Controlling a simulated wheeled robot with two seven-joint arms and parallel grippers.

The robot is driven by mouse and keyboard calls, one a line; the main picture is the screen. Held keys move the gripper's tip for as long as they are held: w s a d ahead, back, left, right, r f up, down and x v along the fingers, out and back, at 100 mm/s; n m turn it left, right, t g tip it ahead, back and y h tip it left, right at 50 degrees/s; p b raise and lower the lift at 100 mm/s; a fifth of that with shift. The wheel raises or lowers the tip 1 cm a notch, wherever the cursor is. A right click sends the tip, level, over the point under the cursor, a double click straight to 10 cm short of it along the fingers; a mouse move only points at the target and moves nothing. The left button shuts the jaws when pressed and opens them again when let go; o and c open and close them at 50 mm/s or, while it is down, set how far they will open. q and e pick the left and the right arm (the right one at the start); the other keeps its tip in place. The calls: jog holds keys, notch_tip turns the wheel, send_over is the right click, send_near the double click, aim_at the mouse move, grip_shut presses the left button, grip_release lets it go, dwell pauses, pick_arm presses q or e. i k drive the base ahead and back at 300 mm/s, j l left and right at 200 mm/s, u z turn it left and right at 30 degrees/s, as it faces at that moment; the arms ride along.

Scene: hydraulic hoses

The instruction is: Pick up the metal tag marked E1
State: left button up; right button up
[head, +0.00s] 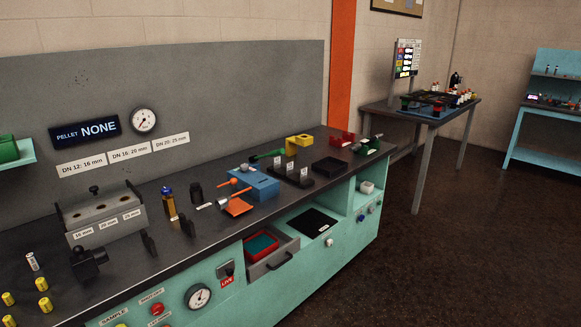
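I cannot make out a tag that reads E1. Three small pale upright plates stand on a low black rack (288,179) on the bench, right of the middle; their markings are too small to read, so I cannot tell whether one is the tag. Neither of my grippers shows in the head view.
A blue block (262,185), an orange piece (238,207) and a yellow block (299,141) stand near the rack on the dark bench (195,251). An open drawer (272,262) juts from the front. A second table (458,112) stands behind, with clear floor right of the bench.

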aim_at(303, 172)
jog(key=u, duration=0.3)
jog(key=i+l+u, duration=0.3)
jog(key=i+u, duration=0.15)
jog(key=i+l+u, duration=0.45)
jog(key=i+l, duration=0.35)
jog(key=i+l+u, duration=0.1)
jog(key=i+l, duration=0.2)
jog(key=l, duration=0.2)
jog(key=i+l, duration=0.35)
jog(key=l+u, duration=0.05)
jog(key=l, duration=0.05)
